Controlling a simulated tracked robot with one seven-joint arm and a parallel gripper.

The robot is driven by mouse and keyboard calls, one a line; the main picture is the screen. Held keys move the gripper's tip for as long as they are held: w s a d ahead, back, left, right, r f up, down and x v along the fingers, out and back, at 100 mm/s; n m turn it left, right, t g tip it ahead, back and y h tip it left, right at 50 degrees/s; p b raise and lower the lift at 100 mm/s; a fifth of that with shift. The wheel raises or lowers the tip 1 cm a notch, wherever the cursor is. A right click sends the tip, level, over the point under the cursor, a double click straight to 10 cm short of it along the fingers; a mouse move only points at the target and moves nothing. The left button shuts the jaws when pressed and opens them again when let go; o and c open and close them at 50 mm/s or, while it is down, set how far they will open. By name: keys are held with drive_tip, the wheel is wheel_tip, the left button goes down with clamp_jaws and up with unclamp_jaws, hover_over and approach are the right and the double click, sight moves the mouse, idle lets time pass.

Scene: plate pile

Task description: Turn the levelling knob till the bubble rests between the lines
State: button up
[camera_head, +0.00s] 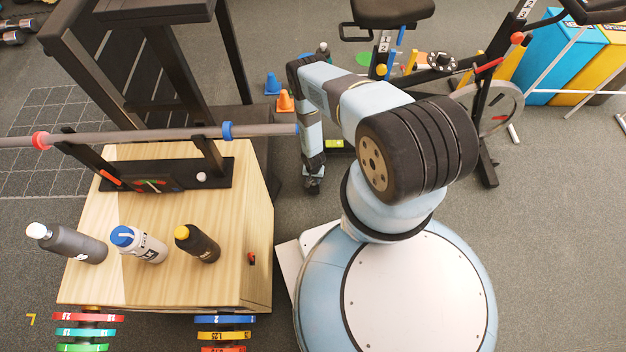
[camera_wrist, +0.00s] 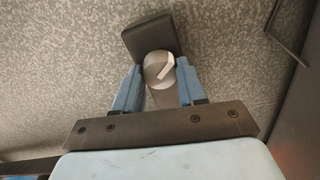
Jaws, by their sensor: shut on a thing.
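A round grey knob (camera_wrist: 153,72) with a pale pointer mark sits between the two blue fingers of my gripper (camera_wrist: 158,88) in the wrist view. The fingers are shut on its sides. A dark block lies just beyond the knob. In the head view my gripper (camera_head: 313,183) hangs low past the right side of the wooden box, and the knob cannot be made out there. A small yellow-green piece (camera_head: 335,144) shows beside my arm; I cannot tell whether it is the bubble vial. No bubble or lines can be made out.
Small cones (camera_head: 285,101) and an exercise bike (camera_head: 485,130) stand behind. Carpet is open at right.

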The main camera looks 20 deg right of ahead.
sight(313, 180)
drive_tip(key=n, duration=0.6)
drive_tip(key=shift+w, duration=0.1)
idle(0.5)
drive_tip(key=o, duration=1.1)
drive_tip(key=shift+c, duration=0.2)
wheel_tip(313, 180, up, 14)
drive_tip(key=shift+f, duration=0.15)
idle(0.5)
